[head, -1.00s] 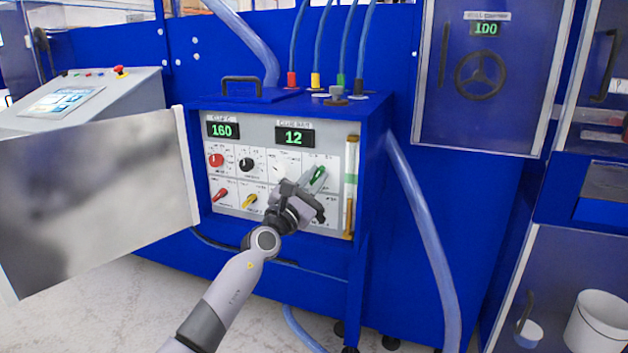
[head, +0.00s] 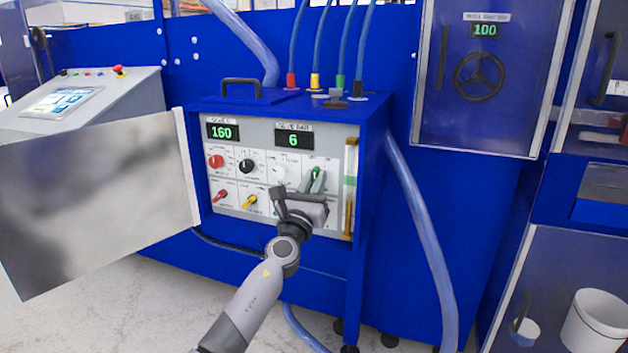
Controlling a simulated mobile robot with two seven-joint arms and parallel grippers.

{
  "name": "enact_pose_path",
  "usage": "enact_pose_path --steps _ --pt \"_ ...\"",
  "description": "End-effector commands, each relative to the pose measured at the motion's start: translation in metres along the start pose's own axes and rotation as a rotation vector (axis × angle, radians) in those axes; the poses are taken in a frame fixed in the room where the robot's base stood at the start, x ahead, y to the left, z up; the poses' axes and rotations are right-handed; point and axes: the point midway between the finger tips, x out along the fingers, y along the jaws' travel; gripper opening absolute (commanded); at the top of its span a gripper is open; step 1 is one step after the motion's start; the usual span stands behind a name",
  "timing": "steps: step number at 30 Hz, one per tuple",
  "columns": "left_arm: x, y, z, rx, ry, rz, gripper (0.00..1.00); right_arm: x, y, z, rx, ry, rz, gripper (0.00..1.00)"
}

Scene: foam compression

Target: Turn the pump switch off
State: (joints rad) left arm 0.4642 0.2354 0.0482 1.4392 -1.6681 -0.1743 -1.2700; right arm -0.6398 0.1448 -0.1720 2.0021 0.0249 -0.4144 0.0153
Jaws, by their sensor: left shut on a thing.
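The control panel (head: 229,178) on the blue cabinet has two rows of knobs and switches; their labels are too small to read. A green switch handle (head: 315,173) sits in the upper row at the right. My left gripper (head: 313,182) is shut on this green handle, which now stands nearly upright and is mostly hidden between the fingers. The gripper body hides the lower right of the panel. A red switch (head: 221,195) and a yellow switch (head: 250,202) are in the lower row. My right gripper is not in view.
A red knob (head: 215,161) and a black knob (head: 246,166) are at the upper left. The open metal door (head: 95,200) stands left of the cabinet. A clear hose (head: 418,235) hangs at its right.

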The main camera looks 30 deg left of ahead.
Motion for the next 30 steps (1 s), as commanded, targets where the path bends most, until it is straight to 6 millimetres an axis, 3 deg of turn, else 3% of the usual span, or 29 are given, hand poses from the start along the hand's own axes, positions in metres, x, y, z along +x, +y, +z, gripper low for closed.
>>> enact_pose_path --steps 15,30 --pt "-0.0003 -0.0022 -0.0006 -0.353 0.002 0.146 0.0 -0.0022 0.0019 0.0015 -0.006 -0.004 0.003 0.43" --pt "-0.0005 -0.0024 -0.0011 -0.442 0.003 0.182 0.0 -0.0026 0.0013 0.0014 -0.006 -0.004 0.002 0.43"
